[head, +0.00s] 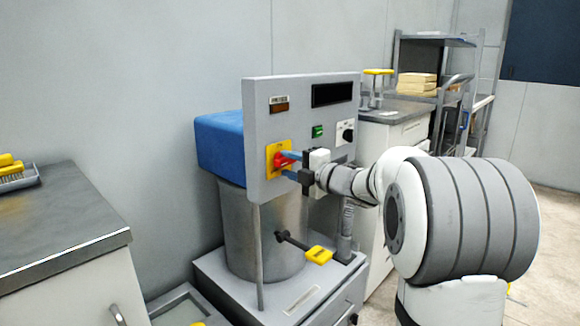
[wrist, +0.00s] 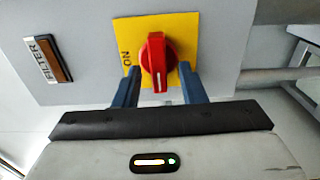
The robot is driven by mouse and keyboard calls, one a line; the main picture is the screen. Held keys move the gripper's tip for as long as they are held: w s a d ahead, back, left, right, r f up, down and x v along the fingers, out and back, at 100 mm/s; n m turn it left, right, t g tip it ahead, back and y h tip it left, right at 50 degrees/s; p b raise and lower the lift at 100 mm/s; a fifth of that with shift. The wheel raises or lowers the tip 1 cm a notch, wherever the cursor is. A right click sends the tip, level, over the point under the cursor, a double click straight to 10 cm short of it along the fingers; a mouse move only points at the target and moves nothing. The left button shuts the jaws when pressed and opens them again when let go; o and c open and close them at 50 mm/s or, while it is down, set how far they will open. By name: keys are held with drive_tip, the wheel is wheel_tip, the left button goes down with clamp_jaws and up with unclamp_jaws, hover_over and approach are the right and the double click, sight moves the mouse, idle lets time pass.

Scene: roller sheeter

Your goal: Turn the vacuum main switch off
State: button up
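The main switch is a red rotary knob (wrist: 155,58) on a yellow plate (wrist: 187,32) marked ON at its left side in the wrist view. The knob's long axis runs up and down in that view, with a white mark at its lower end. In the head view the red knob (head: 281,160) is on the grey control panel (head: 262,98). My gripper (wrist: 159,74) is open, its blue fingers on either side of the knob's lower part with gaps visible; contact cannot be told. The gripper also shows in the head view (head: 291,165).
The panel also carries a green button (head: 318,131), a black knob (head: 348,132), and a FILTER indicator (wrist: 53,58). A yellow-handled valve (head: 318,254) sticks out below my gripper. A metal drum (head: 232,225) stands behind the panel. A counter (head: 60,225) is at the left.

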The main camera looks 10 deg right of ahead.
drive_tip(key=p+v, duration=0.1)
drive_tip(key=v, duration=0.7)
drive_tip(key=shift+p, duration=0.4)
drive_tip(key=shift+w, duration=0.1)
drive_tip(key=s+d+r+m+h+p, duration=0.2)
drive_tip(key=r+m+h+p, duration=0.4)
drive_tip(key=m+p, duration=0.15)
drive_tip(key=s+d+r+m+h+p, duration=0.1)
drive_tip(key=s+r+m+h+p, duration=0.1)
drive_tip(key=r+m+h+p, duration=0.45)
drive_tip(key=s+a+m+g+p, duration=0.2)
drive_tip(key=s+m+g+p, duration=0.1)
drive_tip(key=s, duration=0.5)
drive_tip(key=s+a+m+g+y+p, duration=0.1)
drive_tip(key=s+a+m+g+p, duration=0.2)
drive_tip(key=s+p, duration=0.5)
drive_tip(key=s+a+m+g+y+p, duration=0.1)
drive_tip(key=s+a+m+g+p, duration=0.2)
drive_tip(key=s, duration=0.7)
drive_tip(key=m+g+p, duration=0.2)
drive_tip(key=g+p, duration=0.1)
drive_tip(key=shift+s+r, duration=0.15)
drive_tip(key=shift+s, duration=0.1)
